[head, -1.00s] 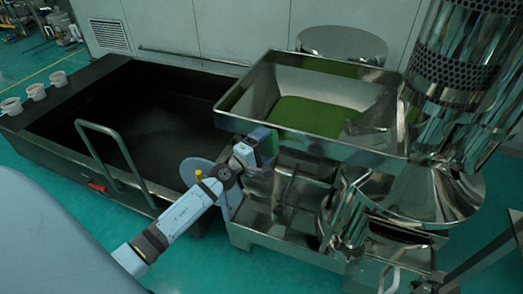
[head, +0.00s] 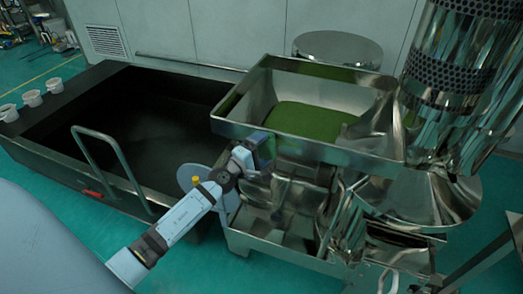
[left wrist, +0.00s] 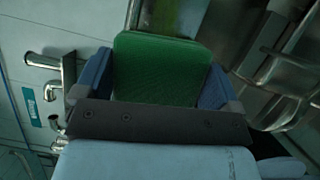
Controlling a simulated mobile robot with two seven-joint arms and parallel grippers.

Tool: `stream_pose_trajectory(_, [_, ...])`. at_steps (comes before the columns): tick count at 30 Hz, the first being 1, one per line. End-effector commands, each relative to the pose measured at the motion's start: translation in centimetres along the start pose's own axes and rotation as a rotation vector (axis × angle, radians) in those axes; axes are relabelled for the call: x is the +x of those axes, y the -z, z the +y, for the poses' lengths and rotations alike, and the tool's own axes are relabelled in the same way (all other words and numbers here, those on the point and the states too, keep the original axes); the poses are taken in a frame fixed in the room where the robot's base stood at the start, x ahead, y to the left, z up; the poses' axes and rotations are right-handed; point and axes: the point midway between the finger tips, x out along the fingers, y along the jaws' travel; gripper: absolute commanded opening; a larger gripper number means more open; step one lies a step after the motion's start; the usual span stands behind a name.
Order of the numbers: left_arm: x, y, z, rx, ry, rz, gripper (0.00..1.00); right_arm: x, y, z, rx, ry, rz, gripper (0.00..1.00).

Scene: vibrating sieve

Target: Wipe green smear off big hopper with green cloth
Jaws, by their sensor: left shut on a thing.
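The big hopper (head: 375,158) is a shiny steel open-topped box with green material (head: 303,120) on its floor. I cannot tell a separate green smear on its outer wall. My left gripper (head: 265,150) is at the hopper's front left, just below its rim. In the left wrist view my left gripper (left wrist: 155,75) is shut on the green cloth (left wrist: 160,68), a folded pad held between blue fingers. In the head view the cloth is mostly hidden by the gripper; I cannot tell whether it touches the hopper. My right gripper is not in view.
A dark open cart (head: 130,115) with a handle (head: 105,165) stands left of the hopper. Small white cups (head: 32,98) sit on its left edge. Perforated steel machinery (head: 460,75) rises at the right. Green floor (head: 60,215) shows in front of the cart.

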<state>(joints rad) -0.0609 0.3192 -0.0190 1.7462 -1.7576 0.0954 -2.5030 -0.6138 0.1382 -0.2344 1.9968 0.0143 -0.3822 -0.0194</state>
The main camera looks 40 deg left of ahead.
Motion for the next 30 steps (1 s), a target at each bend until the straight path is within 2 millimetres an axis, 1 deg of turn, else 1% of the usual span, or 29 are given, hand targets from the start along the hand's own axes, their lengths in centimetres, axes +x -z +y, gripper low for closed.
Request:
stream_pose_trajectory(20, [1.1,0.4,0.0,0.000,0.000,0.000,0.65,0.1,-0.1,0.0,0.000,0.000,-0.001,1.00])
stream_pose_trajectory(23, [1.2,0.1,0.1,0.000,0.000,0.000,0.65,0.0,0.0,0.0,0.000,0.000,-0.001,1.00])
stream_pose_trajectory(30, [1.9,-1.7,-0.1,-0.001,0.000,0.000,0.65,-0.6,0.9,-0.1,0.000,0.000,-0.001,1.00])
